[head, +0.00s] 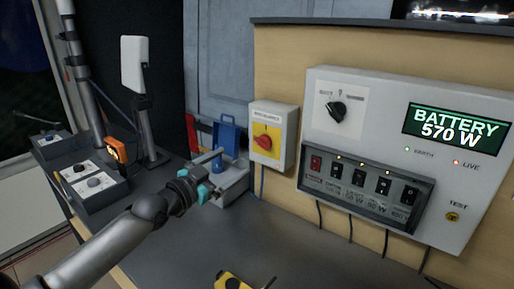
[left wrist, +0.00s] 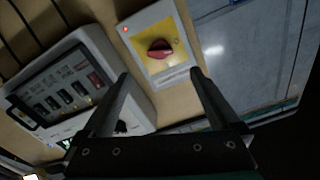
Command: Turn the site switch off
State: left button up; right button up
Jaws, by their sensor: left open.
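A grey-white box with a yellow plate and a red rotary knob (head: 263,142) is mounted on the wooden panel; its small label is too blurred to read surely. The knob also shows in the left wrist view (left wrist: 160,48), upside down, beyond the fingertips. My left gripper (head: 230,163) is open and empty, in front of and to the left of this box, apart from it. In the left wrist view its two fingers (left wrist: 159,73) stand wide on either side of the box's lower part. My right gripper is not in view.
A white control panel (head: 385,110) right of the box has a black selector knob (head: 336,112), a row of rocker switches (head: 360,183) and a display reading BATTERY 570 W. A blue object (head: 227,135) stands behind my gripper. A yellow item (head: 232,282) lies on the grey bench.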

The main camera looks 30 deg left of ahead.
aim_at(260, 145)
pick_arm(q)
jog(key=shift+w+d+b, duration=0.15)
jog(key=shift+w+b, duration=0.1)
jog(key=shift+w, duration=1.75)
jog(key=shift+w+d+b, duration=0.2)
jog(key=shift+w+b, duration=0.1)
jog(key=shift+w, duration=1.65)
jog(key=shift+w+d+b, duration=0.15)
jog(key=shift+w+b, duration=0.1)
jog(key=shift+w, duration=1.75)
jog(key=shift+c, duration=0.3)
